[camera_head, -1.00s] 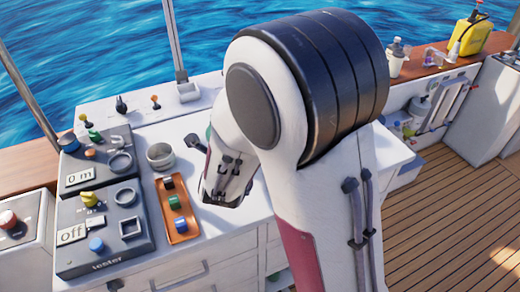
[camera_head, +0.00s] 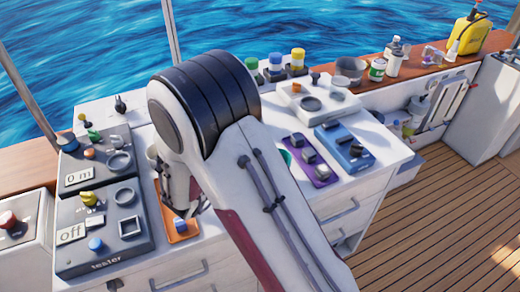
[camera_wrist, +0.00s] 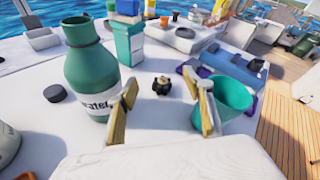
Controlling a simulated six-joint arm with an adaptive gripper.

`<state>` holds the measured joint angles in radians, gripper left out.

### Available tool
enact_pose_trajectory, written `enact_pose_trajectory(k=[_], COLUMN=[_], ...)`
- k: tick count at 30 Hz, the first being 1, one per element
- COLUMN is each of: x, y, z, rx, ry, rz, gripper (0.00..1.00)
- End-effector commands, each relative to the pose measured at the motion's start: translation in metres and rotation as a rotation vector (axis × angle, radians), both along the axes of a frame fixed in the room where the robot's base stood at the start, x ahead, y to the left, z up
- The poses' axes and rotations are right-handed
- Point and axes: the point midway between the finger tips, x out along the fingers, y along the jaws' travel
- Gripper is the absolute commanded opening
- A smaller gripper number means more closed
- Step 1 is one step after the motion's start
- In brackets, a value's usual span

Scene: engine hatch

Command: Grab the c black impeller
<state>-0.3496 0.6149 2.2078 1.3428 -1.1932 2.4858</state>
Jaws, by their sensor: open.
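A small black part (camera_wrist: 161,86), which looks like the impeller, sits on the white worktop (camera_wrist: 165,128) in the wrist view. My gripper (camera_wrist: 167,92) is open, with one yellowish finger at each side of the picture's middle. The black part shows in the gap between the fingers, farther ahead and apart from them. Its letter marking is too small to read. In the head view my arm covers the middle of the worktop, and I cannot make out the black part there.
A green water bottle (camera_wrist: 90,72) stands close by the left finger, and a teal cup (camera_wrist: 233,97) close by the right one. A teal box (camera_wrist: 129,42) stands behind. The head view shows a purple tray (camera_head: 312,163), a blue tray (camera_head: 343,147) and an orange tray (camera_head: 181,231).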

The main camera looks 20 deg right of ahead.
Motion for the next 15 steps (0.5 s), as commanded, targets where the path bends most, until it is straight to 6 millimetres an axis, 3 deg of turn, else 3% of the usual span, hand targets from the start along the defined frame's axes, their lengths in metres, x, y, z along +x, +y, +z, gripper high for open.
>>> enact_pose_trajectory(k=[15], x=[-0.009], y=[0.022], z=[-0.021], rx=[0.253], ry=[-0.193], rz=[-0.269], gripper=[0.51])
